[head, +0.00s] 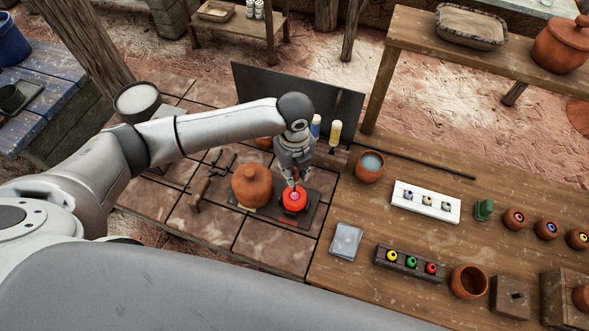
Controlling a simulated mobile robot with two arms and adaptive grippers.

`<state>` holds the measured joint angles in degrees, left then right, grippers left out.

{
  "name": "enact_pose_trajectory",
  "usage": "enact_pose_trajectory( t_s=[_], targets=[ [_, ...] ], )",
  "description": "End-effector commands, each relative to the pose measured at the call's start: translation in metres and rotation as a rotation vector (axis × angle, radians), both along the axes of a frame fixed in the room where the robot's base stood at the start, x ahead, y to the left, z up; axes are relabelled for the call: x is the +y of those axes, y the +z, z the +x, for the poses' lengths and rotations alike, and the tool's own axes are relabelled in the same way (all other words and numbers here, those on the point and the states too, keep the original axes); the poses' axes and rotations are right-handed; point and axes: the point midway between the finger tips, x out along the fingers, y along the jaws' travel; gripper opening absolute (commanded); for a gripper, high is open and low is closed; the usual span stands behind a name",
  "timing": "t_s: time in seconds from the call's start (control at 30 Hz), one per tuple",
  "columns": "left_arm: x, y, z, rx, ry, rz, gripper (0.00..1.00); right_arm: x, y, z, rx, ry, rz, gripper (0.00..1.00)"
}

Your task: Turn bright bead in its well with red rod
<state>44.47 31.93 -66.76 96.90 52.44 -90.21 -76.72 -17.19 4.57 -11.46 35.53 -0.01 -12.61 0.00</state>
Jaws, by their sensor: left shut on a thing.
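My left gripper (295,178) comes down from above and is shut on a thin rod, which I take to be the red rod; the fingers hide most of it and its colour is hard to tell. Right below the fingertips is a round red glowing well (293,205), with a bright pinkish bead (294,195) glowing at its middle. The rod's low end appears to reach the bead, but I cannot tell whether it touches. The well stands on a dark plate (316,208). My right gripper is not in view.
A lidded clay pot (252,186) stands close left of the well. A dark upright panel (262,82) stands behind my arm. To the right are a clay cup (370,167), a long dark rod (420,162), a white bead rack (426,201) and a dark bead rack (410,263).

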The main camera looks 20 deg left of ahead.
Motion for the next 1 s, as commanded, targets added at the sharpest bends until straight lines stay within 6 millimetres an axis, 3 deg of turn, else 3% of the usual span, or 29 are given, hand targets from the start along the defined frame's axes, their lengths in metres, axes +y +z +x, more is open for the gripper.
enact_pose_trajectory(
  t_s=[0.2, 0.63, 1.0],
  targets=[
    [-0.0005, 0.0001, -0.0001, 0.001, 0.189, -0.002, 0.0, -0.0003, 0.0, 0.0, 0.0, 0.0, 0.0, 0.0],
    [-0.0006, 0.0, 0.0, 0.0, 0.23, -0.001, 0.0, -0.0004, 0.0, 0.0, 0.0, 0.0, 0.0, 0.0],
    [-0.0012, -0.0002, -0.0005, 0.003, 0.707, -0.002, 0.0, -0.0004, 0.0, 0.0, 0.0, 0.0, 0.0, 0.0]
  ],
)
